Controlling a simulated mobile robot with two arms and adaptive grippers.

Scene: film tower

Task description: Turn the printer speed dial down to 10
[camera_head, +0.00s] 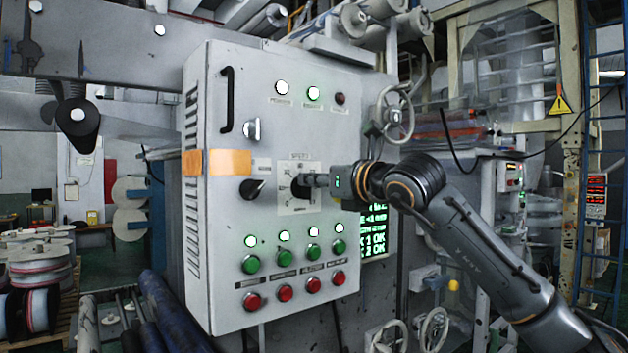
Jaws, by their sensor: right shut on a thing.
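The speed dial (299,188) is a black knob on a pale square plate with scale marks (311,169), on the front of the grey control cabinet (225,295). My right arm reaches in from the right, and my right gripper (310,182) is shut on the dial. The gripper covers much of the knob, so its pointer and setting cannot be read. My left gripper is not in view.
A black selector (253,187) sits just left of the dial. Green buttons (251,263) and red buttons (252,301) line the panel below. A handwheel (396,113) and a green-text display (375,232) are to the right.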

